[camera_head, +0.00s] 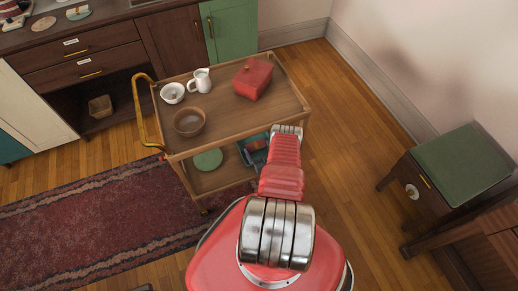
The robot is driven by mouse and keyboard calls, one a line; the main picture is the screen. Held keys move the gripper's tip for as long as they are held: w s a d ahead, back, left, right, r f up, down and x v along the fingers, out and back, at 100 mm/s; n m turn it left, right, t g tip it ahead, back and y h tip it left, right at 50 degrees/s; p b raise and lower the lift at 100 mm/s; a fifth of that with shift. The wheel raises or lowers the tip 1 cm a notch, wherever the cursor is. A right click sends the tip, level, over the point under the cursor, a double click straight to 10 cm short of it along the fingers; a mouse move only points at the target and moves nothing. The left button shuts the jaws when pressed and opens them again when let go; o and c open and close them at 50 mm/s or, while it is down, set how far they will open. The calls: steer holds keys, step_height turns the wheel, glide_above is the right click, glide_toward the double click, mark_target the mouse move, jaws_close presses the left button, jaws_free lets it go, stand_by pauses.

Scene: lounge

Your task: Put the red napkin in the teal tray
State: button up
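A dark teal tray-like thing (243,154) shows on the right part of the trolley's lower shelf. My arm and the upper shelf cover part of it. Small reddish and bluish patches show inside it, too small to name. I cannot make out a red napkin for certain. My red arm reaches forward to the trolley's right front corner, ending in view at a silver joint. My gripper is not visible; what lies beyond or below that joint is hidden.
The wooden trolley (235,121) holds a red lidded box (253,80), white jug (201,81), white bowl (172,93) and brown bowl (189,122) on top. A green round thing (208,159) lies below. A green-topped cabinet (462,164) stands right. Floor between is clear.

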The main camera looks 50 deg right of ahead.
steer(key=shift+o, duration=1.2)
steer(key=shift+r, duration=0.1)
steer(key=v, duration=1)
steer(key=shift+s+a, duration=0.15)
steer(key=shift+s, duration=0.15)
steer(key=shift+s+a+r, duration=0.25)
steer(key=shift+s+a, duration=0.1)
steer(key=shift+s, duration=0.15)
